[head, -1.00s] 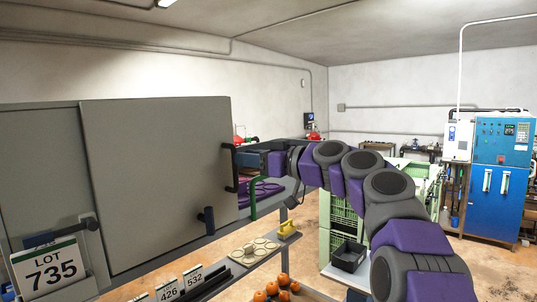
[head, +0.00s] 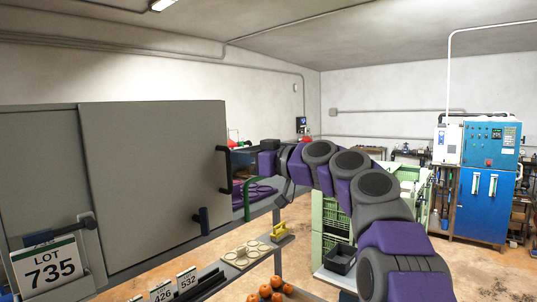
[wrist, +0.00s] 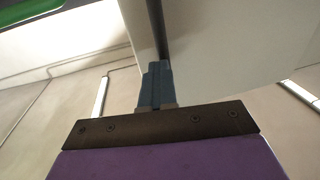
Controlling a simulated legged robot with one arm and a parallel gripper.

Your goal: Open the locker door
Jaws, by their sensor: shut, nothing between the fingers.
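The locker door (head: 150,185) is a large grey panel at the left of the head view, standing proud of the grey panel beside it. I cannot tell whether it is ajar. A dark vertical handle (head: 224,169) is near its right edge, with a dark lever (head: 202,220) lower down. My gripper (head: 250,158) is just right of the handle and looks apart from it. In the wrist view its blue fingers (wrist: 155,82) are shut together and empty. A pale panel (wrist: 230,45) with a dark edge strip lies just beyond them.
A LOT 735 sign (head: 48,270) hangs at the lower left. A shelf with a yellow object (head: 279,232) and a tray with round holes (head: 248,254) is below the gripper. Green crates (head: 330,225) and a blue cabinet (head: 487,190) stand to the right, with open floor between.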

